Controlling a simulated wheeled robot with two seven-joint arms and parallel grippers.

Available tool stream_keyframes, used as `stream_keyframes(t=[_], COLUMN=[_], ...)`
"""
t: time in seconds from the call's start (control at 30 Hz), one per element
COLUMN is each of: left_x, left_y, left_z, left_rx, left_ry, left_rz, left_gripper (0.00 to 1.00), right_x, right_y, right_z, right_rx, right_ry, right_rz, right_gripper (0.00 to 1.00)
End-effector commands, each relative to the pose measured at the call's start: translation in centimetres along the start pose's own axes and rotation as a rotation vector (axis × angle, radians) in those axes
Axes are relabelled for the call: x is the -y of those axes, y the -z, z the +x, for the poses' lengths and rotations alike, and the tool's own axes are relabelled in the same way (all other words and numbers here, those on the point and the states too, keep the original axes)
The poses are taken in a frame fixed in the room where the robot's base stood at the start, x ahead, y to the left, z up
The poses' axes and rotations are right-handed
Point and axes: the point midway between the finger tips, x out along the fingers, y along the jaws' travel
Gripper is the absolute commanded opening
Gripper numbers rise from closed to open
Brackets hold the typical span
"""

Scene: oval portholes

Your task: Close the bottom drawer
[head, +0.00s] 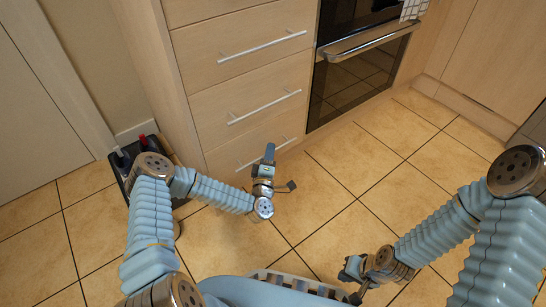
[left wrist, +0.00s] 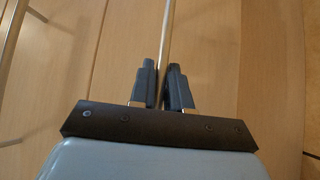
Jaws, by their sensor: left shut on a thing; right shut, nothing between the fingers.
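The bottom drawer (head: 226,157) is the lowest front in the pale wood drawer stack, just above the tiled floor. It looks about level with the fronts above, but I cannot tell whether a small gap is left. Its metal bar handle (head: 286,143) runs across the front. My left gripper (head: 270,150) is at this handle. In the left wrist view, my left gripper's dark fingers (left wrist: 163,82) are shut with the handle bar (left wrist: 168,30) between them. My right gripper (head: 351,272) is shut and empty, low over the floor near my base, far from the drawer.
Two drawers with bar handles (head: 264,107) are above, with flush fronts. An oven (head: 355,80) stands to their right. A dark tray or box with red and white items (head: 143,139) is on the floor at left. Tiled floor (head: 330,200) is clear before the oven.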

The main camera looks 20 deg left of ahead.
Motion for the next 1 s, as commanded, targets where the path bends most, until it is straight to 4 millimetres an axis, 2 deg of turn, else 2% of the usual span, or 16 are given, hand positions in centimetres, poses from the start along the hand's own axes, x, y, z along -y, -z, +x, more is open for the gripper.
stream_keyframes(t=[0.27,0.3,0.4,0.43,0.77,0.87,1.0], left_x=[0.2,0.2,0.2,0.2,0.3,0.1,0.0], left_y=[0.4,0.4,0.4,0.4,0.3,0.2,0.2], left_z=[0.3,0.3,0.3,0.3,-0.4,-1.8,-5.1], left_rx=[-0.006,-0.007,-0.007,-0.006,-0.003,0.0,0.0], left_ry=[0.002,0.002,0.002,0.002,0.006,0.006,0.005], left_rz=[0.002,0.002,0.002,0.002,0.002,0.001,-0.001], left_gripper=[0.0,0.19,0.34,0.36,0.36,0.36,0.36], right_x=[-0.1,-0.1,-0.1,-0.1,0.0,0.1,0.3], right_y=[0.0,0.0,0.0,0.0,0.0,0.0,0.0], right_z=[0.1,0.1,0.1,0.1,0.0,-0.3,-0.8], right_rx=[0.0,0.0,0.0,0.0,0.0,0.0,0.002], right_ry=[0.0,0.0,0.0,0.0,0.0,0.0,0.0], right_rz=[0.0,0.0,0.0,0.0,0.0,0.0,0.0], right_gripper=[0.0,0.0,0.0,0.0,0.0,0.0,0.0])
